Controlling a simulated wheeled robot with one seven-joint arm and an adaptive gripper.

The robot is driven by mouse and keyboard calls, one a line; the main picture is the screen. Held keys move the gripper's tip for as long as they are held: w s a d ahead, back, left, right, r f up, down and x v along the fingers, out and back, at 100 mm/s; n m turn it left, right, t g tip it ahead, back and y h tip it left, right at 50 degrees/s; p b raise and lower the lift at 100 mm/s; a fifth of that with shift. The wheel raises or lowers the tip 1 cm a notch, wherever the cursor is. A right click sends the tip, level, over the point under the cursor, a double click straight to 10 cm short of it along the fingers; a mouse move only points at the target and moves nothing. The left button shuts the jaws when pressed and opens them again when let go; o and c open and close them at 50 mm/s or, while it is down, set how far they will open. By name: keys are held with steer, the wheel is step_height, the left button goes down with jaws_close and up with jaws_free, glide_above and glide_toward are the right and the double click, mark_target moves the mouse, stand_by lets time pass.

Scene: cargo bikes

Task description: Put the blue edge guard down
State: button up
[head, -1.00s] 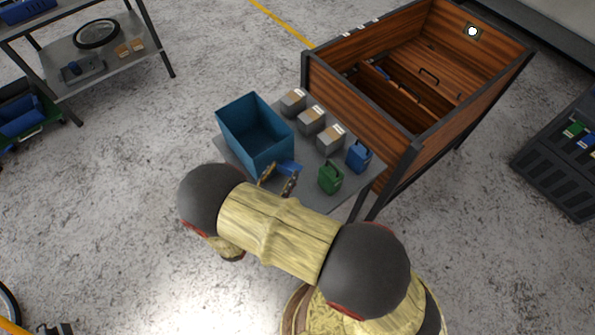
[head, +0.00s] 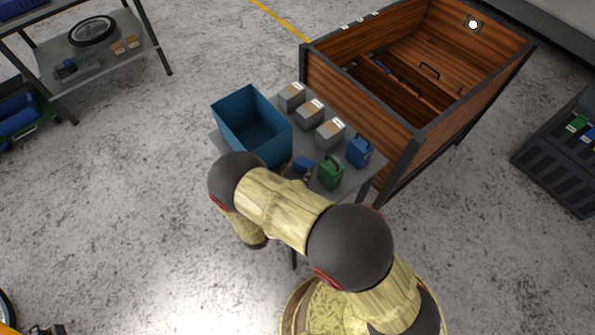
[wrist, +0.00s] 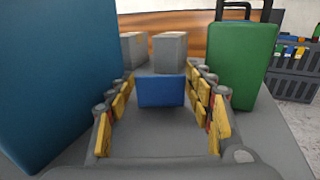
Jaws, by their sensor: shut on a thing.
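The blue edge guard (head: 303,163) is a small blue block between the blue bin and the green canister, at the grey table's near side. In the wrist view the edge guard (wrist: 161,91) sits between the far ends of my fingers. My gripper (wrist: 160,95) is shut on it, with yellow-padded fingers on both sides. In the head view my arm hides most of the gripper. I cannot tell whether the guard touches the grey table (head: 350,187).
The blue bin (wrist: 55,75) stands close on the left and the green canister (wrist: 241,62) close on the right. Several grey boxes (head: 310,112) line the table's back. A blue canister (head: 359,151) and a wooden cargo box (head: 360,95) stand to the right.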

steer(key=shift+f, duration=0.1)
steer(key=o, duration=0.9)
steer(key=shift+r, duration=0.25)
steer(key=p+v, duration=0.1)
steer(key=v, duration=1.1)
steer(key=shift+f, duration=0.1)
